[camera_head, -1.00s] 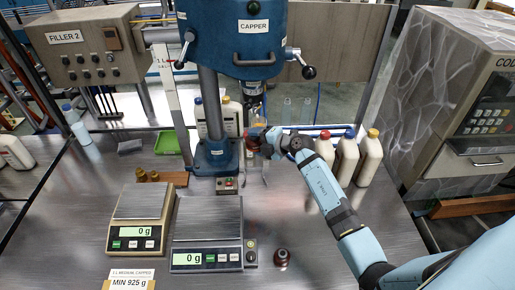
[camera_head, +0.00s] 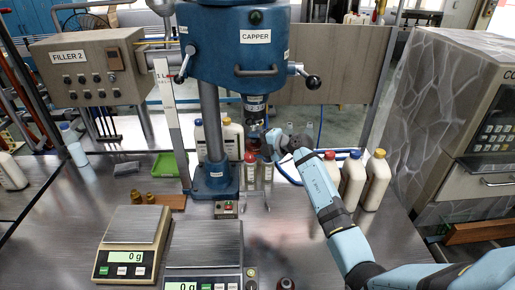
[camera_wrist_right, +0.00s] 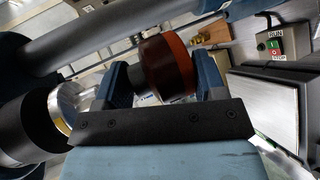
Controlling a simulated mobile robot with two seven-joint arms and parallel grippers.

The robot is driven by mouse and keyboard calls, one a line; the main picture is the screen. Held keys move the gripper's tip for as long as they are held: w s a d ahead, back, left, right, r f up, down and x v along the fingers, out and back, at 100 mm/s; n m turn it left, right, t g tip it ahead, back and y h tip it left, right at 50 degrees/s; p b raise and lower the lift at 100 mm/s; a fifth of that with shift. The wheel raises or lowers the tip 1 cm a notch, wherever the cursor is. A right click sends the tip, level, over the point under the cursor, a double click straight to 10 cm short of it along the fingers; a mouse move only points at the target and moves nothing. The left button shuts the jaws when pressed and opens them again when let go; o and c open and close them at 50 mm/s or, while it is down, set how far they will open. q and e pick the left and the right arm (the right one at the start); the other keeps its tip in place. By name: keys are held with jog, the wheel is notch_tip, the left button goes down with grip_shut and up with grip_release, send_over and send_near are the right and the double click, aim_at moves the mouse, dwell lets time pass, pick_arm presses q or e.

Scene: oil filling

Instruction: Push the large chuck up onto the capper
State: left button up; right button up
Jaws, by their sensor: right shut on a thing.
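The blue capper (camera_head: 215,50) stands at the middle back, its dark spindle (camera_head: 254,104) pointing down from the head. My right gripper (camera_head: 266,142) is just below and slightly right of the spindle. In the right wrist view its fingers (camera_wrist_right: 165,80) are shut on the large chuck (camera_wrist_right: 168,62), a dark cylinder with a red-brown band. In the head view the chuck (camera_head: 252,142) is small and partly hidden by the gripper. It looks close under the spindle; I cannot tell if they touch. My left gripper is not in view.
Several white bottles stand around the capper, some right of my arm (camera_head: 352,180). A red-capped bottle (camera_head: 250,170) stands below the gripper. Two scales (camera_head: 130,240) are at front left. Another dark chuck (camera_head: 285,284) sits at the front edge of view. A control box (camera_wrist_right: 270,45) shows in the wrist view.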

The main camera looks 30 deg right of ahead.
dwell(0.3)
jog(key=shift+r, duration=0.15)
jog(key=shift+r, duration=0.15)
jog(key=shift+r+p, duration=0.65)
jog(key=shift+p, duration=0.15)
jog(key=shift+w+r, duration=0.1)
jog(key=shift+f, duration=1.7)
jog(key=shift+s+a, duration=0.15)
jog(key=shift+s, duration=0.05)
